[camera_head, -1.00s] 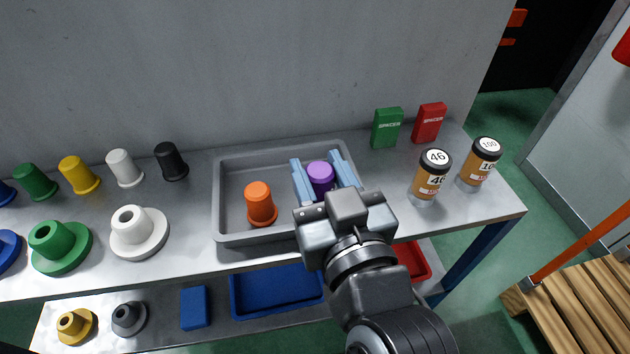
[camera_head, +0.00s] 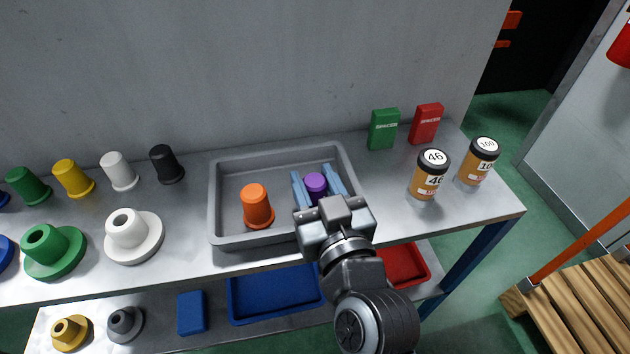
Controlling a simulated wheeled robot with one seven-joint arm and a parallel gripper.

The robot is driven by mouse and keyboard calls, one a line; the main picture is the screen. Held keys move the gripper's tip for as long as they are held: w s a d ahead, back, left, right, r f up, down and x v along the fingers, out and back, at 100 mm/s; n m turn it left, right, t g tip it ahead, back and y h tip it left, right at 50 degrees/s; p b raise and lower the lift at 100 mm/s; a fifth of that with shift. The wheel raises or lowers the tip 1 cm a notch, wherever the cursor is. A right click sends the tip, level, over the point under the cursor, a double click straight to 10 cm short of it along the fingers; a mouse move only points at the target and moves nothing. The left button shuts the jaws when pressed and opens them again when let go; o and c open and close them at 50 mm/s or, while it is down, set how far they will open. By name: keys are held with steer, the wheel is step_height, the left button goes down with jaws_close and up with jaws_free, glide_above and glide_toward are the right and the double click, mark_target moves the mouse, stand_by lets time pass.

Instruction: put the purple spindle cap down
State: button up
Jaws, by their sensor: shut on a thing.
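The purple spindle cap (camera_head: 315,185) is between the blue fingers of my gripper (camera_head: 318,187), over the right part of the grey tray (camera_head: 230,165). My gripper is shut on the cap. The cap's lower part is hidden by the gripper, so I cannot tell whether it touches the tray floor. An orange spindle cap (camera_head: 256,204) stands upright in the tray, left of my gripper and apart from it.
Black (camera_head: 167,164), white (camera_head: 118,171), yellow (camera_head: 73,178) and green (camera_head: 27,186) caps stand left of the tray. Flanged white (camera_head: 130,235) and green (camera_head: 50,250) pieces are in front. Two brown jars (camera_head: 428,175) and green and red spacer boxes (camera_head: 383,130) stand right.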

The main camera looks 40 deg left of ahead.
steer(key=shift+f, duration=0.15)
steer(key=o, duration=1)
steer(key=shift+o, duration=0.2)
steer(key=b+v, duration=0.2)
steer(key=v, duration=1)
steer(key=shift+r, duration=0.2)
